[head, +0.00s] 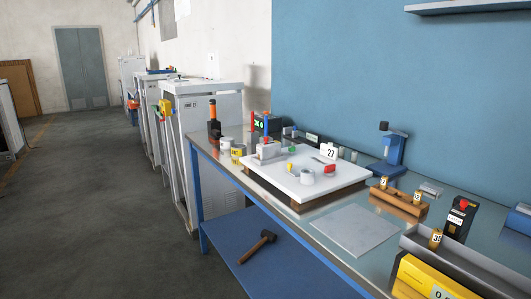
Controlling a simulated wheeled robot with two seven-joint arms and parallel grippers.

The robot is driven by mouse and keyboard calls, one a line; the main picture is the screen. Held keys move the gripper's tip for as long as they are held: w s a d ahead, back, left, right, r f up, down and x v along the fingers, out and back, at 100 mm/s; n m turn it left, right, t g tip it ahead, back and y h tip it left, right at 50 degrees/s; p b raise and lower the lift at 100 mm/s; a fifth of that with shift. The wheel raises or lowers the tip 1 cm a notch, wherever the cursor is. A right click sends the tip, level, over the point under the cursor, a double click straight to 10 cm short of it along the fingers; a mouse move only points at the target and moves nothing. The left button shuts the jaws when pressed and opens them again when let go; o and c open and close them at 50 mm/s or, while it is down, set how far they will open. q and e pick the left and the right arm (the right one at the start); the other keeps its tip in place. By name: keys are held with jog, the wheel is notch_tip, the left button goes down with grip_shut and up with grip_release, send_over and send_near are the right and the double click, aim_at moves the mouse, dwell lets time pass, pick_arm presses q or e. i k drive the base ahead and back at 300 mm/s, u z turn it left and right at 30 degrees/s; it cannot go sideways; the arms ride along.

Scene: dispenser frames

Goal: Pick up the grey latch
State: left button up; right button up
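A white board (322,189) lies on a dark wooden base on the workbench. A small grey blocky piece (268,150) stands at its back left corner; it may be the grey latch, but it is too small to be sure. A pale grey ring-like piece (307,177) sits near the middle of the board. Beside it are a red piece (330,169) and a small yellow piece (290,168). Neither of my grippers shows in the head view.
The workbench (300,222) has a flat grey plate (355,230) in front of the board. A wooden block (399,202) with numbered tags, a grey tray (465,260) and a yellow box (440,280) stand at right. A hammer (257,246) lies on the blue lower shelf.

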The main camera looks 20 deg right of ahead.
aim_at(264, 152)
jog(key=z, duration=0.2)
jog(key=k, duration=0.85)
jog(key=u, duration=1.2)
jog(key=i, duration=2)
jog(key=z, duration=1.25)
jog(key=i, duration=1)
jog(key=z, duration=1)
